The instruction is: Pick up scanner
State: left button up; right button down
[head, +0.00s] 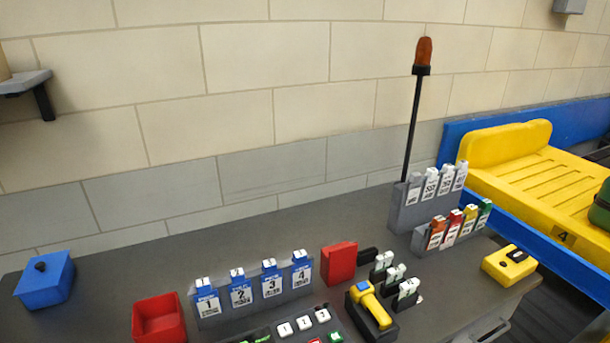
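A yellow device that looks like the handheld scanner (372,306) rests tilted in a black holder (384,332) near the bottom edge of the head view, right of centre. Its lower end is close to the picture's bottom edge. Neither my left gripper nor my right gripper is in view, so their state is hidden.
The grey table (280,222) also holds a blue box (45,282), an open red bin (160,318), a blue-tagged card rack (254,291), a red block (339,263), a yellow box (509,264) and a beacon pole (411,130). A yellow tray (540,180) lies on the conveyor at right.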

aim_at(379, 315)
jog(key=z, duration=2)
jog(key=u, duration=1.4)
jog(key=i+l+u, duration=0.2)
jog(key=l, duration=0.35)
jog(key=k+j, duration=0.05)
jog(key=k, duration=0.05)
